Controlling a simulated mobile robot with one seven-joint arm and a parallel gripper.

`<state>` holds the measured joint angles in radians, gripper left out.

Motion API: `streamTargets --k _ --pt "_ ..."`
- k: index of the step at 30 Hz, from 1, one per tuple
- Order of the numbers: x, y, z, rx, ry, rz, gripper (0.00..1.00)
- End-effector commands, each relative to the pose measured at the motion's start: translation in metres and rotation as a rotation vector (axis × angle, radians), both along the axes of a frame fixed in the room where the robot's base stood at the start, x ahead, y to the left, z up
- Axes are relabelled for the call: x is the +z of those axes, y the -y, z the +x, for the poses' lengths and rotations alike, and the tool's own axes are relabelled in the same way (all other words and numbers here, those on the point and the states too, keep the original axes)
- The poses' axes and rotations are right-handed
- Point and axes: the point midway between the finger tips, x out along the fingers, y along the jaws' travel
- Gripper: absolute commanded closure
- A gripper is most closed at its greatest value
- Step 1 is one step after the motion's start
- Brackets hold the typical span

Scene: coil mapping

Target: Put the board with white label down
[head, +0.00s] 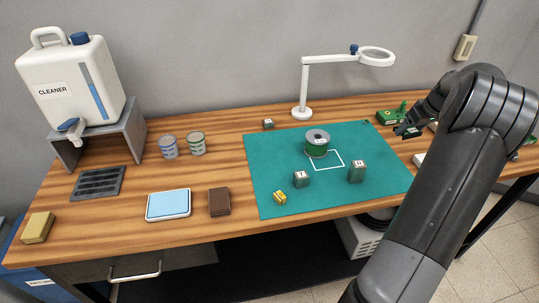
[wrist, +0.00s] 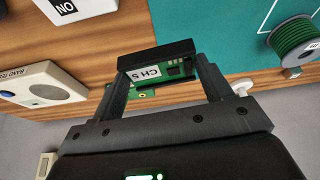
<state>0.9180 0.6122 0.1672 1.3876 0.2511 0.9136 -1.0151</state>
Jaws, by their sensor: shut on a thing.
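My gripper (wrist: 160,88) is shut on a small green circuit board (wrist: 180,70) with a white label reading "CH 5", seen in the wrist view. A black bar spans the fingertips and hides part of the board. More green (wrist: 122,103) shows behind it, partly hidden by the fingers. In the head view my gripper (head: 407,130) is at the back right of the bench, right of the teal mat (head: 270,190), beside a green board-like piece (head: 388,116). The held board is not clearly distinguishable there, and I cannot tell whether it touches the bench.
A green wire spool (head: 317,143) and small weights (head: 357,171) stand on the mat. A magnifier lamp (head: 302,112) stands behind it. A beige device (wrist: 42,82) and a box marked "NO" (wrist: 85,10) are near my gripper. Bare wood (head: 240,120) lies left of the mat.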

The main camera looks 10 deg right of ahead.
Motion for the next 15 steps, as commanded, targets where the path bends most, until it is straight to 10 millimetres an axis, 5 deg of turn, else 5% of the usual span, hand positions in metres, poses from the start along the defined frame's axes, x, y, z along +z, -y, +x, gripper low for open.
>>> streamTargets --k 7,15 --pt "0.0 -0.116 0.045 0.398 -0.02 -0.004 0.5" --pt "0.0 -0.263 0.066 0.916 -0.024 -0.005 0.5"
